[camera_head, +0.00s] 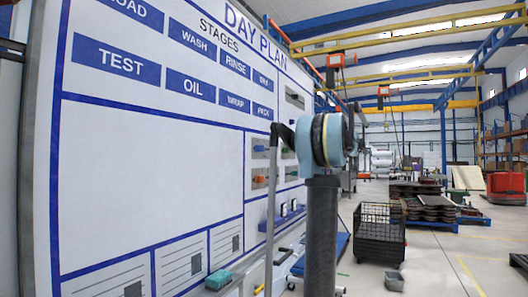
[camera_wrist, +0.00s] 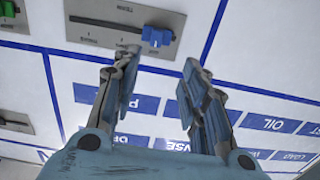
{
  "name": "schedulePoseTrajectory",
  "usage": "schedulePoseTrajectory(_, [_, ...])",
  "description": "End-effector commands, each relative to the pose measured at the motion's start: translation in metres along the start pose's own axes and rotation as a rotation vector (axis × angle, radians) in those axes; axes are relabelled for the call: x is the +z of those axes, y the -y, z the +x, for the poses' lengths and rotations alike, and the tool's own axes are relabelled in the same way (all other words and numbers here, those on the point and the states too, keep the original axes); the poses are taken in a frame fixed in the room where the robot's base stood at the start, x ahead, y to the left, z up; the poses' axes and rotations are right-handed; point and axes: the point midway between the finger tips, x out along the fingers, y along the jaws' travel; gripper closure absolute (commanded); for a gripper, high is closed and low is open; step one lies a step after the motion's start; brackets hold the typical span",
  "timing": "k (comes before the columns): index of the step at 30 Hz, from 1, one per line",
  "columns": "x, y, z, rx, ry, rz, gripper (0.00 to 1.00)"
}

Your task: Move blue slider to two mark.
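The blue slider (camera_wrist: 157,36) shows in the wrist view, near the right end of a dark horizontal slot in a grey plate (camera_wrist: 90,11). The plate appears upside down there, and its small marks are too blurred to read. My gripper (camera_wrist: 159,61) is open, its two fingers spread just below the plate in the picture. The slider sits above the gap between the fingertips, with nothing held. In the head view my arm's wrist stands in front of the board and hides the fingers and part of the slider plates.
The white DAY PLAN board (camera_head: 150,150) fills the left of the head view. A green slider (camera_wrist: 7,8) sits on another plate at the wrist view's upper left.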

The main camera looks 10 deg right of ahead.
Motion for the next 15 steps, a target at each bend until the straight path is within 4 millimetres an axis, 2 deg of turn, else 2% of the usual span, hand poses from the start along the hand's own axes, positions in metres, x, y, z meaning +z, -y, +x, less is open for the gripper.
schedulePoseTrajectory(5, [-0.007, -0.008, 0.001, 0.005, -0.022, -0.022, 0.60])
schedulePoseTrajectory(8, [-0.007, -0.008, 0.013, 0.003, -0.022, -0.021, 0.60])
schedulePoseTrajectory(15, [-0.008, -0.007, 0.054, 0.002, -0.021, -0.020, 0.60])
